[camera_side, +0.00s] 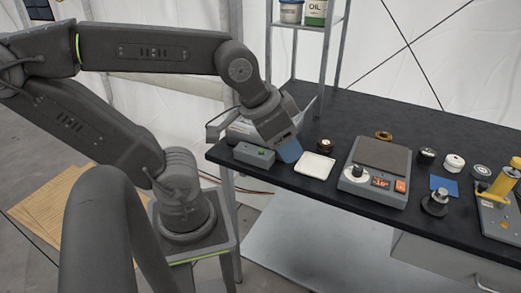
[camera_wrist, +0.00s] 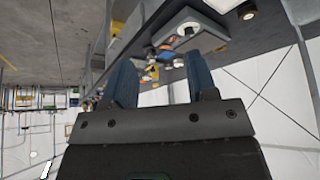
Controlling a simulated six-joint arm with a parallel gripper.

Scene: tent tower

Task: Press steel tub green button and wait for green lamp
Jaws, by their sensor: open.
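A steel tub (camera_side: 241,130) stands at the left end of the black table in the side view, partly hidden behind my gripper. A small grey box (camera_side: 250,157) lies in front of it, with a small green spot on its top; I cannot tell whether that is the button or a lamp. My gripper (camera_side: 289,150) hangs just right of the grey box, its blue fingers pointing down, apart from the box as far as I can see. In the wrist view my gripper (camera_wrist: 162,78) has its two blue fingers spread with nothing held between them.
A white tray (camera_side: 314,165) lies just right of my gripper, with a dark round piece (camera_side: 325,145) behind it. A scale (camera_side: 377,170) with a red display stands further right, by several small parts and a blue pad (camera_side: 444,186). A shelf post rises behind.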

